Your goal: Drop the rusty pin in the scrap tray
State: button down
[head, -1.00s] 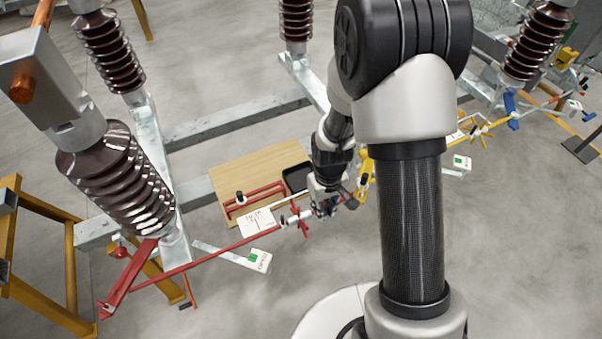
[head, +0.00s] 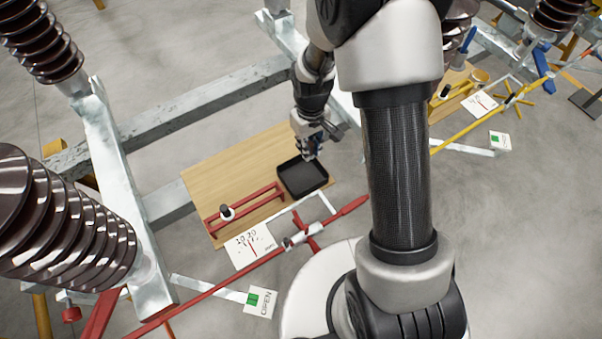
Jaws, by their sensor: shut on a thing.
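The scrap tray (head: 322,184) is a black, shallow square tray at the right end of a wooden board. My gripper (head: 311,155) is over the tray's far edge, pointing down. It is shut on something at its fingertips. The held thing is too small and dark here for me to make out its shape or any rust. The tray's floor looks dark and empty in the part I can see. I cannot tell the exact height of the gripper above the tray.
A red rack (head: 247,207) with a black-and-white piece stands on the wooden board (head: 205,175), left of the tray. A white card (head: 249,246) and a long red rod (head: 205,291) lie nearer. Grey steel beams and brown ribbed insulators (head: 62,225) stand left.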

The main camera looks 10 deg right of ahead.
jog(key=shift+f+b, duration=1.75)
jog(key=shift+f, duration=0.85)
jog(key=c, duration=1.4)
grip_release()
jog(key=shift+c, duration=0.2)
jog(key=shift+r, duration=0.1)
notch_tip(320, 180, up, 12)
jog(key=shift+f, duration=0.1)
jog(key=s+r+m+t, duration=0.2)
jog(key=s+r, duration=0.7)
jog(key=r, duration=0.4)
jog(key=s+r+m+t, duration=0.1)
jog(key=s+r, duration=0.3)
jog(key=s, duration=0.8)
jog(key=shift+s+r+m+t, duration=0.2)
jog(key=shift+s+m+t, duration=0.1)
jog(key=shift+t, duration=0.5)
